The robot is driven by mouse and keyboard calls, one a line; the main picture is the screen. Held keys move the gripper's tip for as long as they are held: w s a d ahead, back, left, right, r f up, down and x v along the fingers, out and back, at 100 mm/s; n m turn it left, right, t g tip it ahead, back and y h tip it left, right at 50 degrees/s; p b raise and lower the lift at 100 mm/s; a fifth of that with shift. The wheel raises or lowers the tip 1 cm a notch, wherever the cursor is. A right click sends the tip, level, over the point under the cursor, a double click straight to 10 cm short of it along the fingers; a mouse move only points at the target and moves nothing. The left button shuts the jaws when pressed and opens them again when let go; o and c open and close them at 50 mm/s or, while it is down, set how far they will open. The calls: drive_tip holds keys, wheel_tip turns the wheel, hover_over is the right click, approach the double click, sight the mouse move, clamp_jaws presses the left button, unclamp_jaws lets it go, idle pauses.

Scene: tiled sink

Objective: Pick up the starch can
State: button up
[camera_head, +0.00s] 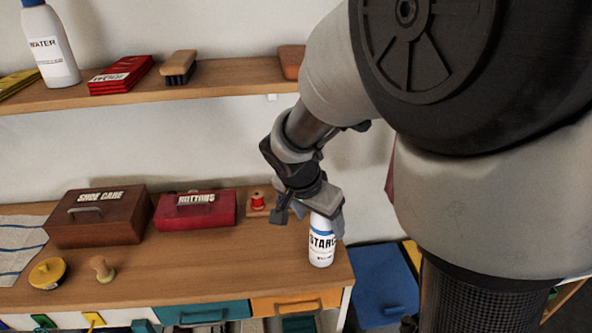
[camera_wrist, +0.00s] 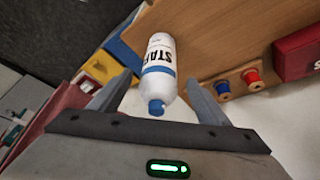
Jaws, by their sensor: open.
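The starch can (camera_head: 321,243) is a white bottle-shaped can with a blue band and dark lettering. It stands upright near the right end of the wooden counter. My gripper (camera_head: 308,206) is over its upper part, and the cap is hidden behind the gripper in the head view. In the wrist view the starch can (camera_wrist: 160,62) has its blue cap pointing toward my gripper (camera_wrist: 159,80). The fingers are open, one on each side of the can's upper part, with a visible gap on both sides.
A red spool (camera_head: 257,201) on a small wooden stand is behind the can. A red buttons box (camera_head: 195,211) and a brown shoe care box (camera_head: 97,217) stand to the left. A shelf (camera_head: 220,75) runs above. The counter's right edge is close to the can.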

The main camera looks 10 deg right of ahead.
drive_tip(key=x, duration=0.5)
drive_tip(key=shift+w+d, duration=0.1)
drive_tip(key=shift+d, duration=0.1)
drive_tip(key=shift+c, duration=0.4)
drive_tip(key=shift+r, duration=0.1)
drive_tip(key=c, duration=1.4)
